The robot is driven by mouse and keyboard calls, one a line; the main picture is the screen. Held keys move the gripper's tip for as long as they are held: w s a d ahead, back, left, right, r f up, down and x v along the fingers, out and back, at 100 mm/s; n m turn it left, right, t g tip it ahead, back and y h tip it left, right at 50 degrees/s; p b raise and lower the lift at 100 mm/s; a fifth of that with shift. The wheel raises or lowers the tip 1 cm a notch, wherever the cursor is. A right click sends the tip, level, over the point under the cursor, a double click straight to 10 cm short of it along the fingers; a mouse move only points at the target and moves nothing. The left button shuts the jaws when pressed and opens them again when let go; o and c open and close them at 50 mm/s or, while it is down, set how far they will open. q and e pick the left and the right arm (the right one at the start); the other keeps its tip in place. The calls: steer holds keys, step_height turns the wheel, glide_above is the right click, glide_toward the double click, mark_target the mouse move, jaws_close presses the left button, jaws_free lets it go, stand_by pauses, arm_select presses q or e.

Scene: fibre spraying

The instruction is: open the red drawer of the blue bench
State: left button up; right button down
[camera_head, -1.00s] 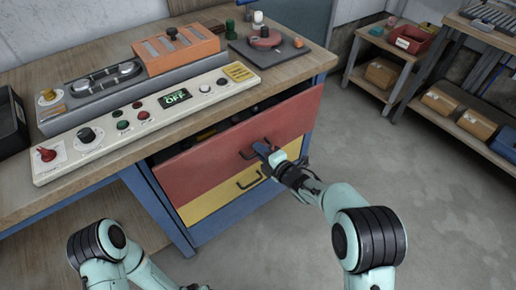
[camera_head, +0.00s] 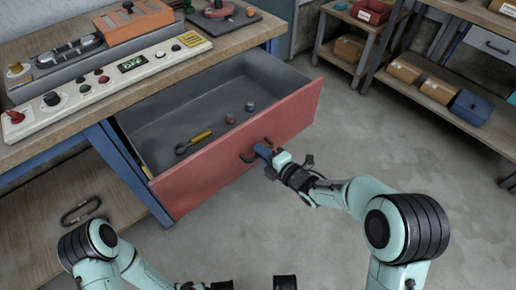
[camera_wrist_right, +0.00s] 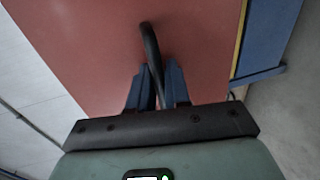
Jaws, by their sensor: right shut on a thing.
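The red drawer (camera_head: 240,155) of the blue bench (camera_head: 125,170) stands well out from the bench, its grey inside showing. Its front also fills much of the right wrist view (camera_wrist_right: 90,45). My right gripper (camera_head: 264,152) is shut on the dark drawer handle (camera_head: 248,157); in the right wrist view the handle (camera_wrist_right: 150,45) passes between the blue fingers (camera_wrist_right: 158,88). My left arm is low at the left in the head view, and dark parts of its gripper (camera_head: 250,284) show at the bottom edge, too cut off to judge the jaws.
Inside the drawer lie a yellow-handled tool (camera_head: 194,142) and several small round pieces. A control panel (camera_head: 110,80) sits on the bench top. Shelves with boxes (camera_head: 438,90) stand at the back right. The floor (camera_head: 350,130) right of the drawer is clear.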

arm_select(q)
steer(key=shift+s+d, duration=0.25)
steer(key=shift+s, duration=0.2)
arm_select(e)
steer(key=shift+v, duration=0.9)
steer(key=shift+d+f, duration=0.1)
steer(key=c, duration=1.3)
jaws_free()
arm_select(q)
steer(key=shift+t, duration=0.7)
steer(key=w+r, duration=0.1)
steer(key=w+r+p, duration=0.1)
steer(key=w, duration=0.1)
steer(key=w+r+p, duration=0.1)
steer(key=r, duration=0.1)
steer(key=shift+w+d, duration=0.25)
steer(key=shift+d, duration=0.1)
arm_select(e)
steer(key=v, duration=1.3)
steer(key=shift+s+d, duration=0.1)
steer(key=shift+s, duration=0.05)
